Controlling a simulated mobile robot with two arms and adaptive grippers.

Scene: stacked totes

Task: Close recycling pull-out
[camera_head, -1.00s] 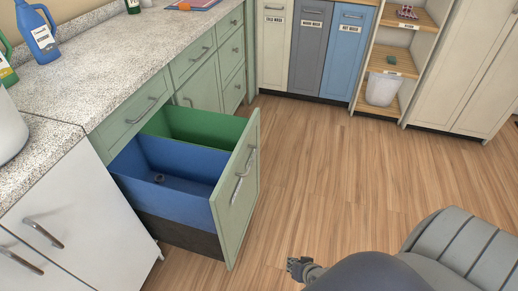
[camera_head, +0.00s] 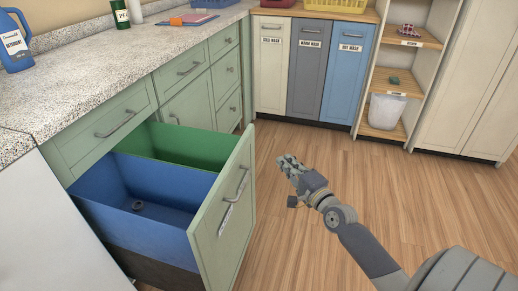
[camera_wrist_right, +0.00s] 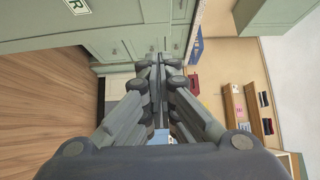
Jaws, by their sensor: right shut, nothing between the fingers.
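The recycling pull-out is open, standing out from the green cabinets. Its green front panel (camera_head: 226,213) has a vertical-looking bar handle (camera_head: 234,192) on its outer face. A blue bin (camera_head: 155,195) and a green bin (camera_head: 185,146) sit inside, and a small dark object (camera_head: 137,206) lies in the blue bin. My right gripper (camera_head: 286,164) is shut and empty, above the floor to the right of the panel and apart from it. It also shows shut in the right wrist view (camera_wrist_right: 157,68). My left gripper is not in view.
The speckled counter (camera_head: 150,55) runs along the left, with a detergent jug (camera_head: 14,45) on it. Labelled wash bins (camera_head: 310,68) and a shelf with a white basket (camera_head: 384,110) stand at the back. The wooden floor (camera_head: 340,165) right of the pull-out is clear.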

